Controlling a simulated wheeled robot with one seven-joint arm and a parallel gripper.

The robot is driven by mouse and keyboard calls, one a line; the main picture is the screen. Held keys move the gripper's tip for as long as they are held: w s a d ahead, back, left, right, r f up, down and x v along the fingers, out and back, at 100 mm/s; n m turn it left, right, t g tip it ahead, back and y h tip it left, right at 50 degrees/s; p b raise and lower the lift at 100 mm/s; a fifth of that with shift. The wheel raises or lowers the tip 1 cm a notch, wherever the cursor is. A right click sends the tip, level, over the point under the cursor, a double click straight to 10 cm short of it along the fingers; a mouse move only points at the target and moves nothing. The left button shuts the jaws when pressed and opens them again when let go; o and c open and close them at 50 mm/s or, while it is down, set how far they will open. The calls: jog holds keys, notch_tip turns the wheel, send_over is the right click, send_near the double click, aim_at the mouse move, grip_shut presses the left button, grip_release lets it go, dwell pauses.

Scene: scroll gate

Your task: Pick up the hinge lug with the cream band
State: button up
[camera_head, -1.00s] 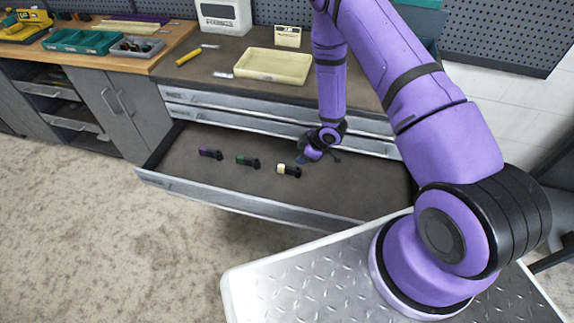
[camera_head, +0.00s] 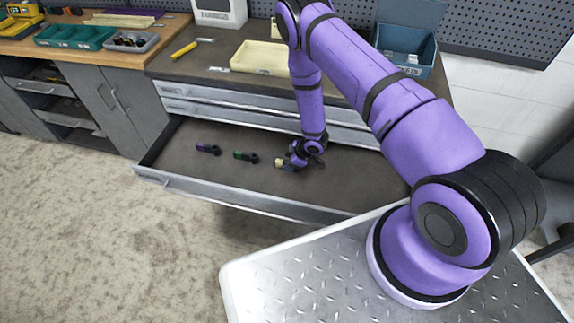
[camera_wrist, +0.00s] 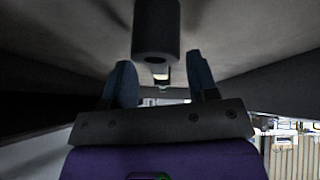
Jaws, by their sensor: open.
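The hinge lug with the cream band (camera_head: 279,162) lies in the open drawer (camera_head: 230,181), rightmost of three lugs in the head view. My gripper (camera_head: 293,161) is low in the drawer at its right end and hides part of it. In the wrist view my gripper (camera_wrist: 161,72) is open, with its two blue fingers apart. A dark round lug end (camera_wrist: 155,32) appears beyond and between the fingers, with a small cream patch below it. I cannot tell whether the fingers touch it.
A lug with a green band (camera_head: 245,157) and one with a purple band (camera_head: 208,149) lie to the left in the drawer. A cream tray (camera_head: 258,57) and a blue open box (camera_head: 405,60) stand on the cabinet top. The drawer's left part is mostly free.

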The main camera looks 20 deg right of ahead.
jog(key=shift+x, duration=0.95)
grip_shut()
jog(key=shift+r, duration=0.1)
jog(key=shift+r, duration=0.1)
